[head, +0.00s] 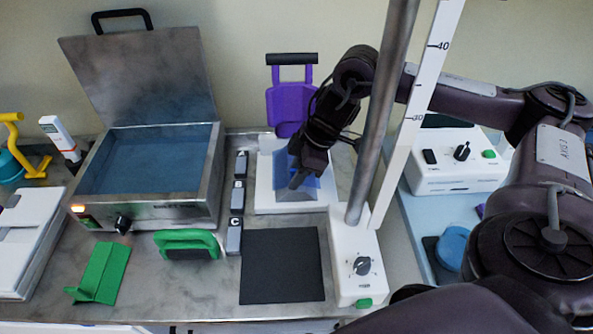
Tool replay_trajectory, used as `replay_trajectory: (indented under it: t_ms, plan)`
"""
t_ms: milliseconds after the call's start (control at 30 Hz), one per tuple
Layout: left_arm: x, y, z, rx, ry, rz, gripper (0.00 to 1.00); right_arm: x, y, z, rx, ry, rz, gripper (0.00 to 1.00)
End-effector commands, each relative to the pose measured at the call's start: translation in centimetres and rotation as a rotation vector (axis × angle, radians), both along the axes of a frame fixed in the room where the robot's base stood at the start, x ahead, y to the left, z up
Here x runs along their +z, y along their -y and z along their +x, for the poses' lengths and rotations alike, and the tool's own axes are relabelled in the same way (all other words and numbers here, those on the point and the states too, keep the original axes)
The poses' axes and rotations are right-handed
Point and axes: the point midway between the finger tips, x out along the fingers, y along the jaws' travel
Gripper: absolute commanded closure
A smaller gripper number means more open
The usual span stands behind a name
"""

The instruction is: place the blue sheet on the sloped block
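The blue sheet (281,167) lies over the sloped block (302,194) at the back centre. The block stands in a white base (264,197). My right gripper (297,182) reaches in from the right and points down over the sheet and block, covering much of both. Its fingertips are at or very close to the sheet. I cannot tell whether they touch or grip it, or whether the sheet lies flat on the slope. My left gripper is not in view.
An open steel water bath (150,210) stands left. A purple paddle (290,105) rises behind the block. A metal post (383,110) and white scale (416,120) stand close right of it. A black mat (281,265) and green-handled tool (187,244) lie in front.

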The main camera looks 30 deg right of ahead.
Motion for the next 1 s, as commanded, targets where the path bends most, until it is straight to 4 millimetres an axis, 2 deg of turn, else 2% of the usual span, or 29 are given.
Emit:
replay_trajectory:
  t_ms: [233, 367, 467, 633, 767, 833, 1000]
  plan:
    - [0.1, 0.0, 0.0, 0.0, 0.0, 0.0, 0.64, 0.3, 0.0, 0.0, 0.001, 0.001, -0.001, 0.71]
    - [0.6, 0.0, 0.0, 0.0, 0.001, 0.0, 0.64, 1.5, 0.0, 0.1, 0.001, 0.004, -0.001, 0.71]
    - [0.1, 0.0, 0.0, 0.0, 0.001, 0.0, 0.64, 3.0, 0.7, -0.3, -0.001, 0.005, 0.0, 0.71]
    - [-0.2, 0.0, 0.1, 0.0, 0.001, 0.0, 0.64, 6.8, 2.0, -1.1, -0.001, 0.005, -0.001, 0.71]
    - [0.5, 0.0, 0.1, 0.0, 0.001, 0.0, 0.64, 9.7, 2.9, -1.7, -0.002, 0.004, -0.001, 0.71]
    - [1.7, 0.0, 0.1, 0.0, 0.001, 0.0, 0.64, 11.1, 3.3, -2.0, -0.002, 0.001, -0.001, 0.71]
    - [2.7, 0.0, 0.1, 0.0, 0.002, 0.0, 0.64, 12.2, 3.8, -2.3, 0.0, 0.0, -0.001, 0.71]
